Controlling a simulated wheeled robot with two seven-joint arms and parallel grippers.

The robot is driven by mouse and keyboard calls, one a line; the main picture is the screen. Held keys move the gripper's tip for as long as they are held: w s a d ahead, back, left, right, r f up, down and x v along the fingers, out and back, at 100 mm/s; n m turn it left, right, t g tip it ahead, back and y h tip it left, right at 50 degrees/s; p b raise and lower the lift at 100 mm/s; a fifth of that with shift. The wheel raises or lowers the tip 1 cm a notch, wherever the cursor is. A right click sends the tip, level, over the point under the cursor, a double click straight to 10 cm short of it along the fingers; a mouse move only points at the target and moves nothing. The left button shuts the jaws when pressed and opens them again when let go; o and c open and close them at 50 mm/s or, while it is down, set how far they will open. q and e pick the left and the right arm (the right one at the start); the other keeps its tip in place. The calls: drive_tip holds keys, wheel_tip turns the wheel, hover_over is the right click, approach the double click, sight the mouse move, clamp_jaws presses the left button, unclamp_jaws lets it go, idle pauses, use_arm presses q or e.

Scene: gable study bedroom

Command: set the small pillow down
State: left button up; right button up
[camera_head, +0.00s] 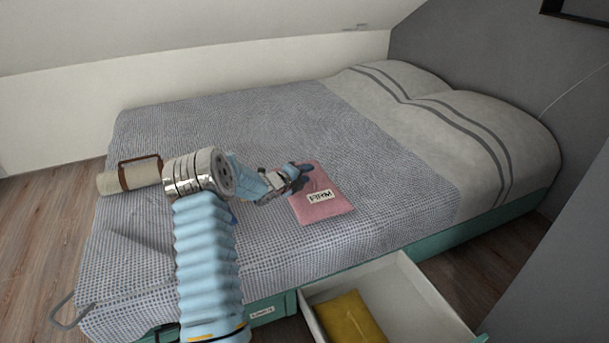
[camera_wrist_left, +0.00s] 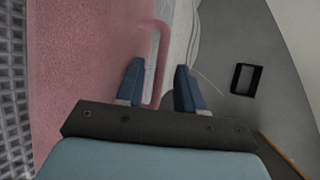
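The small pillow (camera_head: 325,205) is a pink square cushion with a white label reading FIRM. In the head view it appears to lie flat on the bed's dotted grey cover (camera_head: 255,120). My left gripper (camera_head: 303,175) is at its upper left corner. In the left wrist view the pillow (camera_wrist_left: 85,60) fills the left side. The fingers stand apart; contact on the left finger cannot be made out. My right gripper is not in view.
Two large striped grey pillows (camera_head: 480,130) lie at the bed's head. A rolled beige bundle (camera_head: 128,177) with a brown strap is at the left edge. An open white drawer (camera_head: 400,290) below the bed holds a yellow item (camera_head: 350,318). The cover's far side is clear.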

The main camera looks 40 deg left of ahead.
use_arm(q)
drive_tip(key=shift+r, duration=0.15)
drive_tip(key=v, duration=1.2)
